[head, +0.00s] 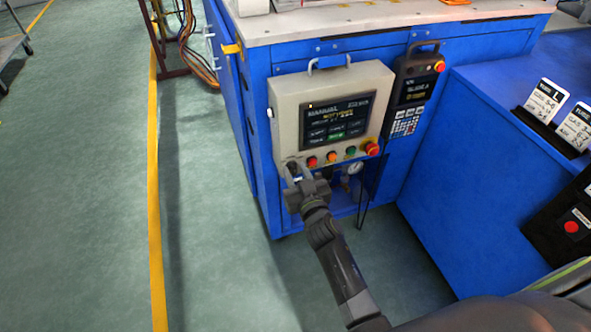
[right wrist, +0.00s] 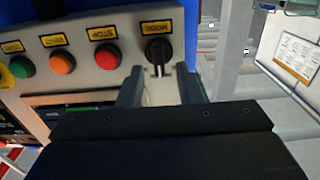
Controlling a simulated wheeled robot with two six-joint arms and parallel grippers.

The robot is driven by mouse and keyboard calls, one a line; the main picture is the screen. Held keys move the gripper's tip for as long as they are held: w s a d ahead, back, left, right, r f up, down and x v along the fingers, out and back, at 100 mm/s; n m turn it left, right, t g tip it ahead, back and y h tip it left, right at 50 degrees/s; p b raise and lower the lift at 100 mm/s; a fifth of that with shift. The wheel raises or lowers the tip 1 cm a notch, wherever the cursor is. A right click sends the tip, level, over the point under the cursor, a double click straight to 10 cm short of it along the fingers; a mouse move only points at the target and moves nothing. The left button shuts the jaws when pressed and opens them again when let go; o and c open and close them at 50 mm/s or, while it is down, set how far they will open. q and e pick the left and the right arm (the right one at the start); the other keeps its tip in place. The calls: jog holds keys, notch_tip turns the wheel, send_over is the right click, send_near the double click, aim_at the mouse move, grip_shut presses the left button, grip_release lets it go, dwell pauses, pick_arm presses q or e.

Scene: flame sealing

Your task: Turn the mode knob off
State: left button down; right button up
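The black mode knob (right wrist: 158,50) sits on the lower edge of the beige control panel (head: 287,98), under a yellow MODE label that reads upside down in the right wrist view. A pale pointer mark on it points down in that view, toward my gripper. My right gripper (right wrist: 161,75) is open, its two fingers apart and either side of the knob's line, with the tips just short of or beside the knob; contact cannot be told. In the head view my right gripper (head: 297,173) is at the panel's lower left corner and largely hides the knob. My left gripper is not in view.
Beside the knob are a red stop button (right wrist: 107,56), an orange button (right wrist: 62,62) and a green button (right wrist: 22,67). A red emergency button (head: 372,148) is at the panel's right. A handheld pendant (head: 417,88) hangs beside the panel. Floor to the left is clear.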

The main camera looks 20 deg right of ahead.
jog(key=shift+c, duration=0.9)
grip_shut()
